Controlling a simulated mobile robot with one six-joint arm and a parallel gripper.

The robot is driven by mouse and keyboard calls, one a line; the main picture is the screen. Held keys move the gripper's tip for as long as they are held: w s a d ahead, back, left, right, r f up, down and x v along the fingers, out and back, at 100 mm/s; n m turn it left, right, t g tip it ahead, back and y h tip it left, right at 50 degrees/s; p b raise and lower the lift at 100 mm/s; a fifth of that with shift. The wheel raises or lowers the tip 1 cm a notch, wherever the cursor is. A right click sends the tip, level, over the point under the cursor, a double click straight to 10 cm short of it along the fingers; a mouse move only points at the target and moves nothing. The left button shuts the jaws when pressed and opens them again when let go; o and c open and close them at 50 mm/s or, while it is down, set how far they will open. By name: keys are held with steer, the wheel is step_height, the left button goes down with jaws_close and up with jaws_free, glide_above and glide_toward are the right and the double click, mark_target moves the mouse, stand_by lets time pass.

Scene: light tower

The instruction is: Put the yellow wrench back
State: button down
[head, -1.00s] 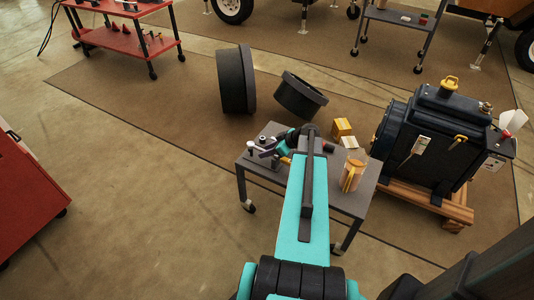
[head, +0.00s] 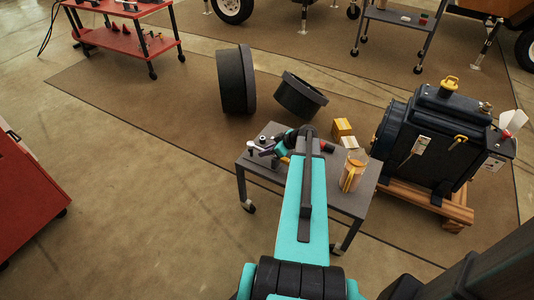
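My teal arm reaches over a small grey cart (head: 345,200). My gripper (head: 258,146) is at the cart's left end, small and partly hidden by my own wrist. I cannot tell whether its fingers are open or shut. A small yellow piece (head: 285,159) shows just below my wrist, beside the arm; it may be part of the yellow wrench, but it is too small and covered to be sure. No whole wrench can be made out.
The cart also holds a jar with orange-brown contents (head: 353,170), a yellow box (head: 342,128) and a red-and-dark item (head: 327,147). A dark engine-like unit (head: 430,140) stands on a wooden pallet at right.

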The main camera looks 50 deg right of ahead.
stand_by(0.3)
steer(key=shift+r, duration=5)
steer(key=shift+w+a+r, duration=0.1)
steer(key=w+a+r, duration=0.8)
steer(key=a+r, duration=0.1)
steer(key=a, duration=0.1)
steer(key=w+a+r, duration=0.7)
steer(key=a+r, duration=0.2)
steer(key=a, duration=0.2)
steer(key=w+a+r, duration=0.1)
steer(key=a+r, duration=0.7)
steer(key=a, duration=0.4)
steer(key=w+a+r, duration=0.1)
steer(key=a+r, duration=0.8)
steer(key=a, duration=0.3)
steer(key=shift+w+a, duration=0.15)
steer(key=shift+w, duration=0.15)
